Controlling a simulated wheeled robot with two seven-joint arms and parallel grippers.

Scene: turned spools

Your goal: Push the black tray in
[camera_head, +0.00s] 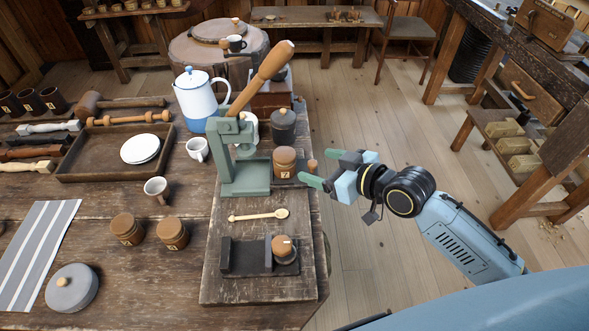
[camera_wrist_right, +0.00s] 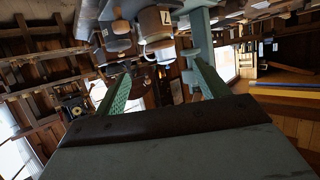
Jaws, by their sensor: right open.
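A black tray (camera_head: 297,180) sits beside the green press (camera_head: 245,182), near the right edge of the raised board. A wooden jar marked 7 (camera_head: 285,160) stands on it, hiding much of its surface. A small wooden knob (camera_head: 312,165) shows at its right end. My right gripper (camera_head: 321,169) is open and empty just right of the knob, with its fingers pointing left; I see no clear contact. In the right wrist view the jar (camera_wrist_right: 153,22) appears upside down beyond my open fingers (camera_wrist_right: 163,72). My left gripper is not in view.
A black holder (camera_head: 232,257) with a wooden-lidded jar (camera_head: 283,248) stands at the board's front. A wooden spoon (camera_head: 259,215) lies between it and the press. A lidded dark pot (camera_head: 283,128) stands behind the jar marked 7. Open floor lies right of the table.

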